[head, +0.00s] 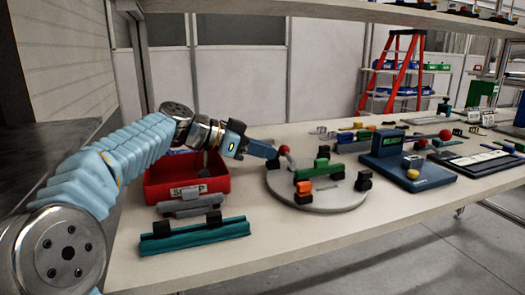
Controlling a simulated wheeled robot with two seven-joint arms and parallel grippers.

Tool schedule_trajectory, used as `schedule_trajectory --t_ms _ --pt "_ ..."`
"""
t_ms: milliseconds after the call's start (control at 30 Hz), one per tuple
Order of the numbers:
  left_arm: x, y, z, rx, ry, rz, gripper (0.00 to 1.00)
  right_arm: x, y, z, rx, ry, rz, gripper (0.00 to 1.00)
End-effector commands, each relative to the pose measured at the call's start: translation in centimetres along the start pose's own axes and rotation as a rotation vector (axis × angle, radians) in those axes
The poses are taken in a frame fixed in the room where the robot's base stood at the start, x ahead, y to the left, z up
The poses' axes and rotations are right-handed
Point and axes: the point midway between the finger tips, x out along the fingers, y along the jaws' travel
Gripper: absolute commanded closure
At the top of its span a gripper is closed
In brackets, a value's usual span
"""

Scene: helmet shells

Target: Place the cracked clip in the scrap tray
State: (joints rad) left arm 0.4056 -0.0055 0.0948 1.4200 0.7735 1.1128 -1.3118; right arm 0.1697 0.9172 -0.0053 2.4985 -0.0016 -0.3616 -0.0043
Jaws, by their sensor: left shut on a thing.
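The red scrap tray (158,185), with a partly covered label on its front, stands left of the round grey turntable (318,203). On the turntable are a green part (322,166), a green and orange part (304,188) and several black blocks. I cannot tell which piece is the cracked clip; no crack shows at this size. My left gripper (279,159) reaches over the tray's right side to the turntable's left edge. Its tips are shut at a red ball knob (285,149) on a pale curved handle. My right gripper is not in view.
A teal rail (195,237) and a grey rail (190,203) with black blocks lie in front of the tray. A blue device (408,172) with a display stands right of the turntable. Several small parts lie behind it. The front table edge is clear.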

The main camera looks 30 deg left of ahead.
Motion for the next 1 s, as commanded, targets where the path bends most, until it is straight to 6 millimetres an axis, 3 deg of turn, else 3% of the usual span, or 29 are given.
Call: schedule_trajectory --t_ms 167,200,333,633,767,1000 --pt "0.3 0.0 0.5 0.000 0.000 0.001 1.00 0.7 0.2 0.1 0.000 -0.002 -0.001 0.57" --pt "0.2 0.0 0.4 0.000 0.000 0.001 0.80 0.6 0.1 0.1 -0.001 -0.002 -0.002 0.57" --pt "0.2 0.0 0.4 0.000 0.000 0.001 0.60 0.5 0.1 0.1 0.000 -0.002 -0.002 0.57" --pt "0.1 0.0 0.3 0.000 0.000 0.000 0.59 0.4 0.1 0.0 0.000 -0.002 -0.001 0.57" --pt "-0.1 0.0 -0.1 -0.001 -0.001 -0.001 0.59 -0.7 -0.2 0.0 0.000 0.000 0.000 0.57" --pt "-5.5 0.2 0.1 0.003 0.002 -0.005 0.59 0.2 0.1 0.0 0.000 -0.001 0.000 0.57"
